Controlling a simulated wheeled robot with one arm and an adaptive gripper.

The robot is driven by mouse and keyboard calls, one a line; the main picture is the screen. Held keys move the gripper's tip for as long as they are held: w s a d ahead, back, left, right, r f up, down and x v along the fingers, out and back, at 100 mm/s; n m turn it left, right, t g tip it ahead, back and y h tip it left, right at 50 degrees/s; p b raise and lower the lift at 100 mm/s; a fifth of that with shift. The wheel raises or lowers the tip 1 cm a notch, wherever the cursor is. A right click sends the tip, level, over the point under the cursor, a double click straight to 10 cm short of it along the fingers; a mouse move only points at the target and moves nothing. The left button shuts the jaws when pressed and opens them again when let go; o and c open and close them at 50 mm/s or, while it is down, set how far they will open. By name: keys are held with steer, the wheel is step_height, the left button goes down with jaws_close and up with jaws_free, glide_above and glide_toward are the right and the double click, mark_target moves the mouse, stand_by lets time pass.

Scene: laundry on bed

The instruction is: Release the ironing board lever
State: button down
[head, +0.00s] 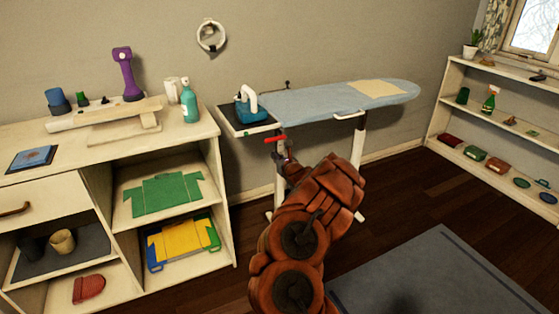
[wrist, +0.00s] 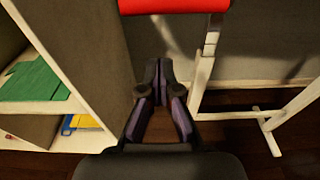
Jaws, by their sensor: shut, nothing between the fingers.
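The ironing board (head: 325,101) stands against the wall with a light blue cover. Its red lever (head: 276,139) sticks out under the left end, below the iron's rest. In the wrist view the red lever (wrist: 172,6) crosses the top edge, and part of it is cut off. My gripper (wrist: 158,64) is shut and empty, with its fingertips together. It is below the lever in the wrist view and apart from it. In the head view my orange arm reaches toward the board's left end, and the gripper there is small and partly hidden by the arm.
A white shelf unit (head: 222,178) stands close on the left, and its side panel (wrist: 75,55) is near my gripper. The board's white legs (wrist: 204,70) stand to the right. A blue iron (head: 250,108) sits on the rest. Dark floor lies on the right.

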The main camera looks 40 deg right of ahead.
steer(key=shift+w+d+r+p, duration=0.1)
steer(key=shift+w+r, duration=0.2)
steer(key=shift+r, duration=0.3)
steer(key=shift+w+d+r+p, duration=0.15)
steer(key=shift+w+r, duration=0.1)
steer(key=shift+r, duration=0.35)
steer(key=shift+w+d+r+p, duration=0.1)
steer(key=shift+w+r, duration=0.2)
steer(key=shift+r, duration=0.3)
steer(key=shift+a, duration=0.1)
